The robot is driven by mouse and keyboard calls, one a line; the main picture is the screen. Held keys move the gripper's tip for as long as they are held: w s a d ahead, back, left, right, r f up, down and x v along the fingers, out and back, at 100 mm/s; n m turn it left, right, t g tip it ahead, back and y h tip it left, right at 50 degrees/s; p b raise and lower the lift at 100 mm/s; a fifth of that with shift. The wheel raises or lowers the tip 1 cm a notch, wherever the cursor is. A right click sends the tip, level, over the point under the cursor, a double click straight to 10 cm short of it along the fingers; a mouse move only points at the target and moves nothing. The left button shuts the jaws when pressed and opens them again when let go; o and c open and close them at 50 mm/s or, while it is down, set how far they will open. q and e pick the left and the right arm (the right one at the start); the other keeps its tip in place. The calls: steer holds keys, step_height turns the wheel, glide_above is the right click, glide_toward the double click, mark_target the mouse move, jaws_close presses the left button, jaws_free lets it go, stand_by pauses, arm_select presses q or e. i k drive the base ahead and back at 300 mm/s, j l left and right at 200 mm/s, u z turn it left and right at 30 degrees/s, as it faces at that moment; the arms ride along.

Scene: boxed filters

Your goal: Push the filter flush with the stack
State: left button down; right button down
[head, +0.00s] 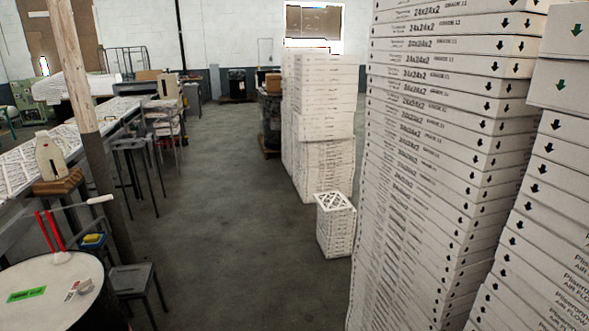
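A tall stack of white boxed filters (440,130), marked 24x24x2 with black arrows, fills the right side of the head view. Its box edges are slightly uneven. A second tall stack (545,235) stands at the far right, cut off by the frame. Near its top, a white filter box (560,86) with a dark arrow appears set a little out to the left of the boxes beneath it. I cannot tell for sure which filter is out of line. Neither of my grippers is in view.
Lower white stacks (322,120) and a short stack of filters (336,226) stand beyond. A white-topped drum (45,290), stools (136,282) and a long bench line the left, with a wooden post (75,70). The grey floor (225,220) between is clear.

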mark_target(330, 204)
steer(key=i+j+u, duration=0.25)
steer(key=i, duration=0.85)
steer(key=i+l+u, duration=0.15)
steer(key=i+u, duration=0.15)
steer(key=i, duration=0.8)
steer(key=i+z, duration=0.3)
steer(key=i, duration=0.25)
steer(key=i+j+z, duration=0.25)
steer(key=i, duration=0.3)
steer(key=i+j+z, duration=0.15)
steer(key=i+z, duration=0.15)
steer(key=i, duration=0.25)
